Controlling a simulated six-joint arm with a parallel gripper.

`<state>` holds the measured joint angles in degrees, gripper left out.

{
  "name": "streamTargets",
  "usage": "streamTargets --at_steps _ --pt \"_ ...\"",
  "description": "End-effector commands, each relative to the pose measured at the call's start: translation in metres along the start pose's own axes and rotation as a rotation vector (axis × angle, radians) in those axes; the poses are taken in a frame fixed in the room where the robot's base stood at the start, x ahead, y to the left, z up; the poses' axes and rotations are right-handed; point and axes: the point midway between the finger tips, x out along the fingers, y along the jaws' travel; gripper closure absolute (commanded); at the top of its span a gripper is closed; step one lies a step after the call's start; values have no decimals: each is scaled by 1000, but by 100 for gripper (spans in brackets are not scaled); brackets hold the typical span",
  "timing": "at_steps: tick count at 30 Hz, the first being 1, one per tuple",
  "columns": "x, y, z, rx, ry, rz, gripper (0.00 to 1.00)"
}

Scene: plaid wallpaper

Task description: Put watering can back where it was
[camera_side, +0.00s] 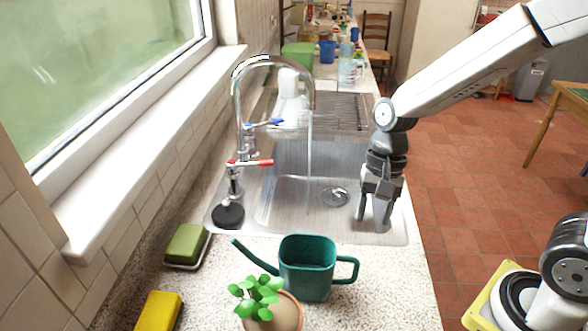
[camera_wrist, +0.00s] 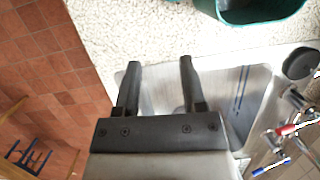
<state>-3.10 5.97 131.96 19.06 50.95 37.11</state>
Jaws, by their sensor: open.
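The green watering can (camera_side: 307,266) stands upright on the speckled counter in front of the sink, its spout to the left and its handle to the right. Part of it shows at the top of the wrist view (camera_wrist: 262,12). My gripper (camera_side: 376,222) points down over the right front part of the sink, behind and to the right of the can. Its two fingers (camera_wrist: 157,66) are apart with nothing between them. The gripper does not touch the can.
A potted plant (camera_side: 273,312) stands just in front of the can. The tap (camera_side: 240,110) rises at the sink's left, with a stream falling into the basin (camera_side: 290,200). A green sponge (camera_side: 187,243) and a yellow one (camera_side: 158,311) lie at left. Bare counter (camera_side: 385,290) lies right of the can.

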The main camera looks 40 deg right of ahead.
Motion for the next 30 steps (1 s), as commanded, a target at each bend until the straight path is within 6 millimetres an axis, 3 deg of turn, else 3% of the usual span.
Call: streamTargets --at_steps 9,15,30 --pt "15 35 -34 -500 289 30 48" --pt "17 46 -45 -762 416 70 48" --pt "18 48 -47 -841 452 84 48"
